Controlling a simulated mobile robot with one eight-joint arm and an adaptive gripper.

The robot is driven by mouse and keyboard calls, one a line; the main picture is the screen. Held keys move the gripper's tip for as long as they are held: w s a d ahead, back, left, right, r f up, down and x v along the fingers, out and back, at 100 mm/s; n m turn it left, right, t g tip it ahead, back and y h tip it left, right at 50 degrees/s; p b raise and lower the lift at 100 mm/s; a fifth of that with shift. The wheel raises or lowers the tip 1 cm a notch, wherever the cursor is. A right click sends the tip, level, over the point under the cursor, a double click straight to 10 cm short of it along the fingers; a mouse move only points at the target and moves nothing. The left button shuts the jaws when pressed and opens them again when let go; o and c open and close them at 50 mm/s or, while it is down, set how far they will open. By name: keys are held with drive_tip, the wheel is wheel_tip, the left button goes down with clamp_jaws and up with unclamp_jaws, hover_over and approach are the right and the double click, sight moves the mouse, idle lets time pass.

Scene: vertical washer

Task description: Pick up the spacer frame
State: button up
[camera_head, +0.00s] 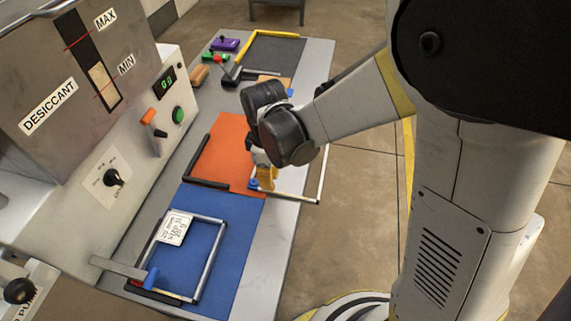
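A thin pale rectangular spacer frame (288,196) shows beside and behind my gripper (264,180), at the right of the orange mat. Its near right corner reaches past the table's right edge, and my arm hides much of it. My gripper points down at its near left part, with yellow finger parts and a blue piece by them. Whether the fingers are closed on the frame, and whether it is raised, I cannot tell.
The orange mat (222,150) has a black L-shaped stop. The grey desiccant machine (110,110) stands along the left. Small coloured blocks (224,44) and a dark mat with a yellow edge (270,55) lie at the table's far end.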

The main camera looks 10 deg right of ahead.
wheel_tip(320, 180, down, 5)
drive_tip(key=b, duration=0.3)
drive_tip(key=shift+s+d+f, duration=0.1)
drive_tip(key=shift+f, duration=0.1)
drive_tip(key=shift+r, duration=0.1)
drive_tip(key=shift+c, duration=0.4)
clamp_jaws()
